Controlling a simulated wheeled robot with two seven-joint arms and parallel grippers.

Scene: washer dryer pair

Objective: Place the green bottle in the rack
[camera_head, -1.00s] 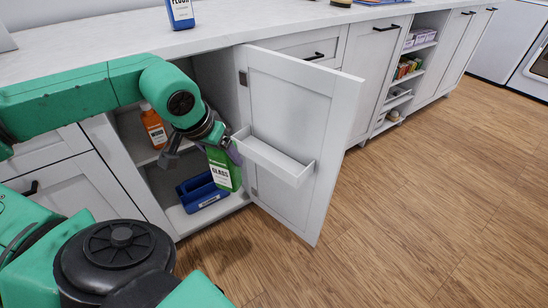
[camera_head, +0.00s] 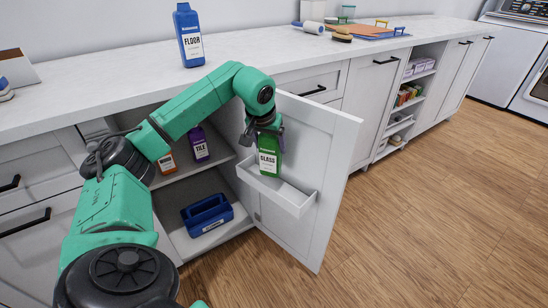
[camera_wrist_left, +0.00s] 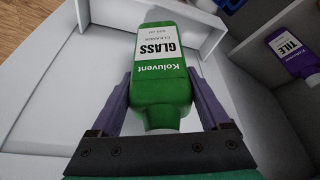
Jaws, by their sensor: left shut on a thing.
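The green bottle (camera_head: 269,155), labelled GLASS, is upright at the white rack (camera_head: 291,203) on the inside of the open cabinet door. Its lower end is at the rack's left part; I cannot tell whether it touches the rack floor. My left gripper (camera_head: 266,135) is above the bottle, shut on its upper part. In the left wrist view the bottle (camera_wrist_left: 160,75) lies between the two purple fingers of the left gripper (camera_wrist_left: 165,110), with the white rack around its far end. My right gripper is not in view.
The open door (camera_head: 318,165) stands out from the cabinet. Inside are a purple bottle (camera_head: 199,144), an orange bottle (camera_head: 167,163) and a blue caddy (camera_head: 208,215). A blue FLOOR bottle (camera_head: 189,38) stands on the counter (camera_head: 130,72). The floor at right is clear.

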